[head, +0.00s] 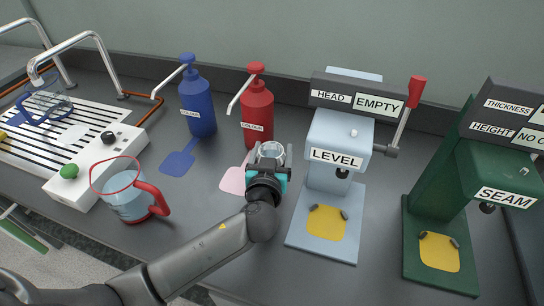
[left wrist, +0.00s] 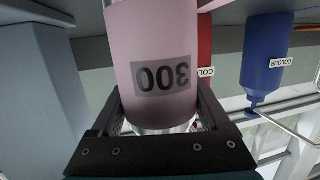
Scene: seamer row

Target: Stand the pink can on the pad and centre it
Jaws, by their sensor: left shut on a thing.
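My left gripper (head: 268,168) is shut on the pink can (left wrist: 152,45), in front of the red bottle in the head view. In the left wrist view the can stands between the two fingers, its "300" label upside down in that picture. In the head view only the can's pale, shiny top (head: 271,149) shows above the gripper; the rest is hidden. Yellow pads lie on the bases of the LEVEL machine (head: 326,223) and the SEAM machine (head: 439,252). A pink patch (head: 232,180) lies left of the gripper, partly covered. I cannot tell the can's base height.
A red bottle (head: 257,118) and blue bottle (head: 198,105) stand behind, with a blue patch (head: 177,163) in front. The LEVEL machine (head: 325,185) with its red-handled lever is close on the right. A red-handled jug (head: 130,196) stands left, beside the rack (head: 84,150).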

